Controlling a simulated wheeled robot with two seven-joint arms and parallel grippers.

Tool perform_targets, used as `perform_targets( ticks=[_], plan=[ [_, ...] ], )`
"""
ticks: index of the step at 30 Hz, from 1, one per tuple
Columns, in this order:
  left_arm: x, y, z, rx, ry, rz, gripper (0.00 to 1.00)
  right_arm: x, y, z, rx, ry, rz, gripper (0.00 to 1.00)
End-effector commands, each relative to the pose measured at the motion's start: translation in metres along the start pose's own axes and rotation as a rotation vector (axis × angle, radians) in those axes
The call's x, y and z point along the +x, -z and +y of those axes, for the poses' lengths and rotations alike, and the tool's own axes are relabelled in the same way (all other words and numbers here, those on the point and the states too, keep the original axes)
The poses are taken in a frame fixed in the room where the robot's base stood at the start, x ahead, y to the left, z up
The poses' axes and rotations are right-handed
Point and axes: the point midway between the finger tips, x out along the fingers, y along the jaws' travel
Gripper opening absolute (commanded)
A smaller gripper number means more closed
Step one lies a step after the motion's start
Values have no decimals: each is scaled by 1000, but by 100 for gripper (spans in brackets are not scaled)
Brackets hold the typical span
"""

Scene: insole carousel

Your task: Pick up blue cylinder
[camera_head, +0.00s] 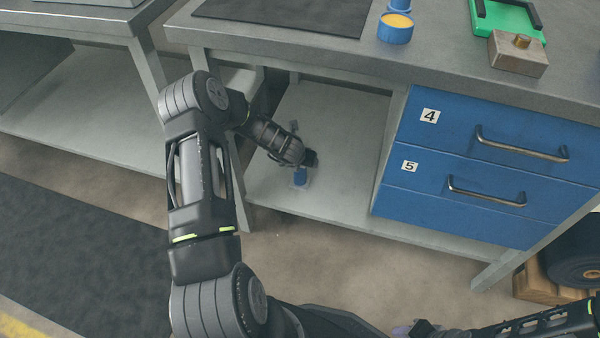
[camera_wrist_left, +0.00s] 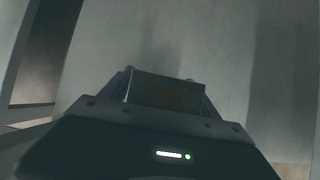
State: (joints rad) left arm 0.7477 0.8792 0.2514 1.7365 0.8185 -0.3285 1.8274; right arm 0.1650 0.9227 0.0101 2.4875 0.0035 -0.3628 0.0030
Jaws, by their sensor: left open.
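A small blue cylinder (camera_head: 301,178) stands on the lower shelf (camera_head: 345,205) under the workbench, on a pale patch. My left arm reaches under the bench top. My left gripper (camera_head: 311,159) is just above the blue cylinder, seen small and dark, and its jaws are open. I cannot tell whether its fingers are around the cylinder. The dim left wrist view shows the gripper body (camera_wrist_left: 165,130) and a dark block shape beyond it; the blue cylinder cannot be made out there. My right gripper (camera_head: 425,328) shows partly at the bottom edge, its jaws unclear.
The bench top (camera_head: 290,50) is above my left forearm. Blue drawers (camera_head: 480,160) marked 4 and 5 close the shelf's right side; a bench leg (camera_head: 235,180) stands left. A blue cup with yellow contents (camera_head: 396,28), a green tray (camera_head: 507,18) and a block (camera_head: 518,54) stand on top.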

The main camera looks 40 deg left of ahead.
Motion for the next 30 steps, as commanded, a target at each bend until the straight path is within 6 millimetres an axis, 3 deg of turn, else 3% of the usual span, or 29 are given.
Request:
perform_targets(
  ticks=[12,30],
  plan=[
    [0,0,0,0,-1,0,70,0,0,0,0,0,0,36],
    [0,0,0,0,-1,0,21,0,0,0,0,0,0,36]
  ],
)
